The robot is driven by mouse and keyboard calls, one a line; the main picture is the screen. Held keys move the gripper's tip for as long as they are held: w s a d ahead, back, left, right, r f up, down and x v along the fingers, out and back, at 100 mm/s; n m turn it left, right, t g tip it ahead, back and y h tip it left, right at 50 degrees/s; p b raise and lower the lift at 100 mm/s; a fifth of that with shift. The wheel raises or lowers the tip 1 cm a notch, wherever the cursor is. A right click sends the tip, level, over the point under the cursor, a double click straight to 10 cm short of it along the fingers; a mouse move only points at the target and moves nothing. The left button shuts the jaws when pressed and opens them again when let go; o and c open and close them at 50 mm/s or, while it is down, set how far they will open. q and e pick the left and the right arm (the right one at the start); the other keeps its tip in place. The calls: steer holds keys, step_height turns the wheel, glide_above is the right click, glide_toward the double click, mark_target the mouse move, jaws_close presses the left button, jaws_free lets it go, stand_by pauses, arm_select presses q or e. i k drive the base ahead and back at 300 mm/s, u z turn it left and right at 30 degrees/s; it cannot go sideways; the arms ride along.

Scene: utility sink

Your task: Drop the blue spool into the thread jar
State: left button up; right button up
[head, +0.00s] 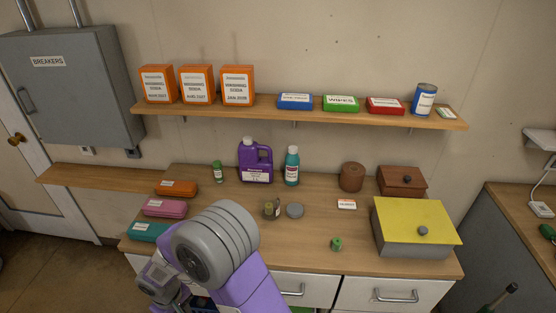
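I see no blue spool in the head view. A small jar with a label (271,208) stands upright on the counter beside a round grey lid (295,210); it may be the thread jar, but its label is too small to read. A small green spool-like object (336,244) sits near the counter's front edge. One of my purple arms, with a large grey joint, rises from the bottom and covers the front left of the counter. I cannot make out fingertips of either gripper.
A purple jug (255,161), a teal bottle (292,166) and a brown canister (351,177) stand at the back. A yellow-lidded box (416,228) fills the right. Colored cases (165,207) lie at left. A shelf (300,114) hangs above. The counter's middle right is mostly clear.

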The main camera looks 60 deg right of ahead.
mark_target(271, 207)
steer(key=z, duration=0.85)
steer(key=i, duration=0.7)
steer(key=z, duration=0.75)
